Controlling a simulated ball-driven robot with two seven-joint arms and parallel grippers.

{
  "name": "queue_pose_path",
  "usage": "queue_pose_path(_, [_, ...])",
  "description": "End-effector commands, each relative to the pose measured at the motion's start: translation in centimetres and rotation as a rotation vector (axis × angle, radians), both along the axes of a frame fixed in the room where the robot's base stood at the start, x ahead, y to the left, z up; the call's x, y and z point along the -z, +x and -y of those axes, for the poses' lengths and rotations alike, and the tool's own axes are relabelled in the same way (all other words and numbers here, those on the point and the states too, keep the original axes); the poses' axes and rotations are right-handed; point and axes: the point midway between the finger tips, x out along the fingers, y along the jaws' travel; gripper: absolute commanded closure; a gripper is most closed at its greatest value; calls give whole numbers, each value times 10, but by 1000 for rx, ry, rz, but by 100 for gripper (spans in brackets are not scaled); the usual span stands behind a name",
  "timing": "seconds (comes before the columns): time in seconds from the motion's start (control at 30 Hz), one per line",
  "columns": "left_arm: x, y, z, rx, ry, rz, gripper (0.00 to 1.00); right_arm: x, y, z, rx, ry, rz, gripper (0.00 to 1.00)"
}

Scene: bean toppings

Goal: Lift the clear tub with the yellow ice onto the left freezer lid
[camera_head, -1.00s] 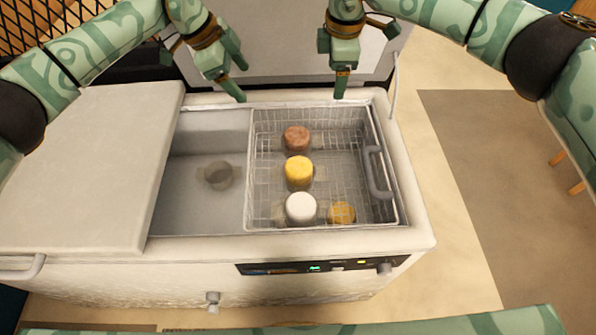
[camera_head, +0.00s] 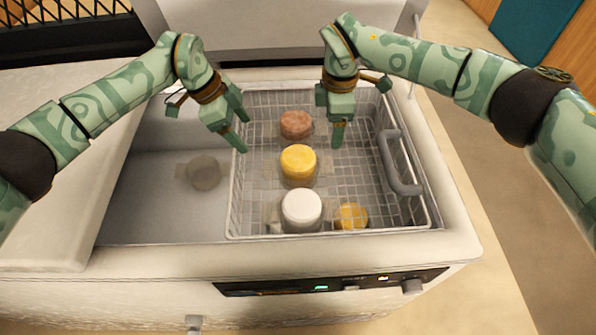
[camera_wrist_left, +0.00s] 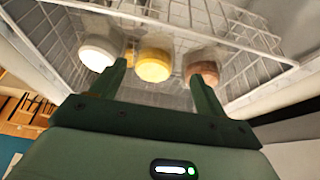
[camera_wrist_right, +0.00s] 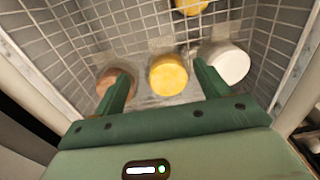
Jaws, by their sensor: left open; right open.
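A clear tub topped with yellow ice (camera_head: 298,160) stands in the wire basket, between a tub with brown ice (camera_head: 296,124) and one with white ice (camera_head: 301,208). A second yellow-filled tub (camera_head: 352,216) sits at the basket's near right. My left gripper (camera_head: 240,131) is open and empty at the basket's left rim. My right gripper (camera_head: 336,133) is open and empty above the basket, right of the row. The yellow tub shows between the fingers in the left wrist view (camera_wrist_left: 153,65) and the right wrist view (camera_wrist_right: 168,75). The left freezer lid (camera_head: 50,200) is a flat white panel.
The wire basket (camera_head: 232,205) has a grey handle (camera_head: 395,165) on its right. A dim round tub (camera_head: 204,172) sits in the freezer's left well. The raised back panel (camera_head: 285,35) stands behind. The lid's visible top is bare.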

Motion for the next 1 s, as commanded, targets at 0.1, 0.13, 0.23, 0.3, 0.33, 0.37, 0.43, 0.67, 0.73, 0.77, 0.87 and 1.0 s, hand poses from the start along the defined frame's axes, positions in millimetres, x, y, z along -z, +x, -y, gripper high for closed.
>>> queue_pose_path(0.1, [-2, 0, 0, 1, 0, 1, 25, -2, 0, 0, 0, 0, 1, 25])
queue_pose_path(0.13, [-2, 0, 0, 1, 0, 1, 25, -2, 0, 0, 0, 0, 1, 25])
queue_pose_path(0.23, [2, 0, 1, 0, 0, 0, 25, 2, 0, 0, 0, 0, 1, 25])
queue_pose_path(0.3, [7, 0, 4, 0, 0, -1, 25, 8, 0, 0, 0, 0, 0, 25])
queue_pose_path(0.33, [11, -1, 6, 1, 0, -2, 25, 12, -1, 0, 0, 0, -1, 25])
queue_pose_path(0.37, [15, -1, 7, 2, 0, -1, 25, 16, -1, 0, 0, 0, -2, 25])
queue_pose_path(0.43, [26, -1, 11, 1, 1, -2, 25, 28, -1, 0, 0, 0, -2, 25])
queue_pose_path(0.67, [68, -1, 29, -1, -1, -3, 25, 74, -1, 0, 2, -1, -3, 25])
queue_pose_path(0.73, [81, -1, 35, -1, -1, -4, 25, 88, -1, -1, 1, -1, -3, 25])
queue_pose_path(0.77, [86, -1, 37, -1, -1, -3, 25, 94, -1, -1, 1, -1, -2, 25])
queue_pose_path(0.87, [105, -1, 45, -2, 0, -3, 25, 114, -2, -1, 2, 0, -3, 25])
queue_pose_path(1.0, [128, -1, 55, -2, -1, -3, 25, 139, -1, -1, 1, -1, -2, 25])
